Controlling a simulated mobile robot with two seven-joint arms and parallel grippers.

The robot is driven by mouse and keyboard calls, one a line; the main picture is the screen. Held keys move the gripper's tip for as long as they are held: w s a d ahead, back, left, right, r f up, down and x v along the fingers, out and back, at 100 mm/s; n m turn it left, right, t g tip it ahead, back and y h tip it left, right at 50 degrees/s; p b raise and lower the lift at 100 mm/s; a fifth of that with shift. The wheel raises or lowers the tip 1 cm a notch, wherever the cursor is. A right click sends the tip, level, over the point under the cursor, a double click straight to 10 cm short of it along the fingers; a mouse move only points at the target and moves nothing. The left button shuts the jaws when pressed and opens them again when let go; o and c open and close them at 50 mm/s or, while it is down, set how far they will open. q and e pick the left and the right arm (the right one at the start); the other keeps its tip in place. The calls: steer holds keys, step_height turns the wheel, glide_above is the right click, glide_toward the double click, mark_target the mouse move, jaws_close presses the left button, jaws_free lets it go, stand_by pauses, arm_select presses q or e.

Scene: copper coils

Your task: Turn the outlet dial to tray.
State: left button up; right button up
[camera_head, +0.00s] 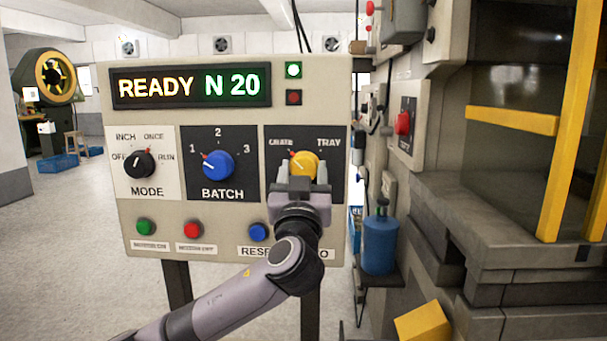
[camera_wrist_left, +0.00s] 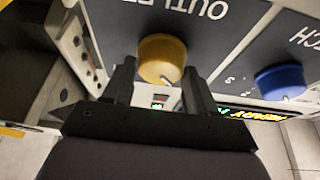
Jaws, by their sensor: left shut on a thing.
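The yellow outlet dial (camera_head: 305,163) is on a dark plate at the right of the control panel, between the words CRATE and TRAY. Its pointer appears turned to the upper left, towards CRATE. My left gripper (camera_head: 302,178) comes from below and is shut on the dial, one finger on each side. In the left wrist view the yellow dial (camera_wrist_left: 162,57) sits between the fingertips of my left gripper (camera_wrist_left: 160,80), with part of the OUTLET label upside down beyond it. The gripper hides the lower part of the plate. My right gripper is not in view.
The blue batch dial (camera_head: 219,165) and black mode dial (camera_head: 139,164) are to the left. Green, red and blue buttons line the bottom. The display (camera_head: 190,87) reads READY N 20, with a green lamp lit (camera_head: 294,70). A machine with yellow bars stands to the right.

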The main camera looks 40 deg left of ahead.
arm_select(q)
steer(key=shift+m, duration=0.4)
steer(key=m+t+h, duration=0.1)
steer(key=m, duration=0.1)
steer(key=shift+m+h, duration=0.3)
steer(key=shift+m, duration=0.1)
steer(key=m+h, duration=0.1)
steer(key=m, duration=0.1)
steer(key=shift+r+m+t+p, duration=0.1)
steer(key=shift+m+t+p, duration=0.2)
steer(key=shift+p, duration=0.05)
steer(key=m+h+p, duration=0.2)
steer(key=m, duration=0.3)
steer(key=shift+a+r, duration=0.1)
steer(key=shift+r, duration=0.05)
steer(key=m+h+p, duration=0.1)
steer(key=m+h, duration=0.1)
steer(key=m, duration=0.1)
steer(key=shift+s+p, duration=0.1)
steer(key=shift+p, duration=0.2)
steer(key=m+h, duration=0.1)
steer(key=m, duration=0.2)
steer(key=shift+m, duration=0.3)
steer(key=m, duration=0.2)
steer(key=m+g+h, duration=0.1)
steer(key=m, duration=0.1)
steer(key=shift+m+g, duration=0.3)
